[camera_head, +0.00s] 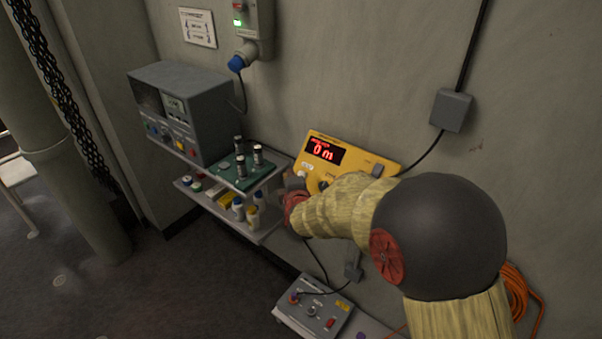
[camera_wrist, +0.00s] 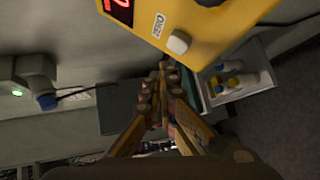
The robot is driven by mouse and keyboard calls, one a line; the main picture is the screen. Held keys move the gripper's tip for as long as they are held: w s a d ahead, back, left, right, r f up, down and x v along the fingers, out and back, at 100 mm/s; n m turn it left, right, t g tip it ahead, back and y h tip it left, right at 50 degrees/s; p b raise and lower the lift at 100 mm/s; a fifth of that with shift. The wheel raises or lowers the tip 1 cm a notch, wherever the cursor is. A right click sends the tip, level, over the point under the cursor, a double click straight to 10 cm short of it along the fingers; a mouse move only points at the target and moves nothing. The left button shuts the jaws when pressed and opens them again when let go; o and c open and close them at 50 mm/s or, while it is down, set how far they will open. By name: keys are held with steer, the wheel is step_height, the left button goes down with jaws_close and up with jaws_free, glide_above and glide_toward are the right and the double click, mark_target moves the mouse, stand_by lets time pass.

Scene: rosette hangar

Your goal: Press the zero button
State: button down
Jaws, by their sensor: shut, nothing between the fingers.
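The wrist view shows the yellow box (camera_wrist: 215,30) at the top. A white button (camera_wrist: 179,42) sits on its face beside a small white label (camera_wrist: 158,25), whose text I cannot read surely. My gripper (camera_wrist: 163,72) is shut and empty, its tips just below the white button in that view. I cannot tell whether they touch the box. In the head view my gripper (camera_head: 295,183) is at the box's lower left, and my arm covers the box's lower part.
A shelf (camera_head: 268,232) with small bottles and a green tray (camera_head: 238,181) with dark cylinders lies left of my gripper. A grey instrument (camera_head: 185,110) stands further left. A grey control box (camera_head: 313,308) sits below, and a cable runs right to a junction box (camera_head: 451,110).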

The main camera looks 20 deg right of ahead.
steer(key=a+r+p, duration=0.1)
steer(key=s+a+r+p, duration=0.1)
steer(key=shift+s+r+p, duration=0.2)
steer(key=shift+s+p, duration=0.1)
steer(key=shift+p, duration=0.05)
stand_by(0.6)
steer(key=s+a+f+m+g+y, duration=0.25)
steer(key=s+f+m, duration=0.2)
steer(key=f, duration=0.35)
steer(key=s+a+f+m+g, duration=0.1)
steer(key=s+a+m+g, duration=0.3)
steer(key=s, duration=0.6)
steer(key=s+d+r+m+g, duration=0.2)
steer(key=s+r+m, duration=0.25)
steer(key=s, duration=0.55)
steer(key=s+d+r+m+g, duration=0.3)
steer(key=s+r, duration=0.2)
steer(key=s, duration=0.4)
steer(key=s+d+r+t, duration=0.2)
steer(key=s+d+r, duration=0.1)
steer(key=s+r, duration=0.3)
step_height(320, 180, up, 3)
steer(key=shift+d+f+m+t, duration=0.15)
steer(key=shift+m+t, duration=0.2)
steer(key=shift+m, duration=0.05)
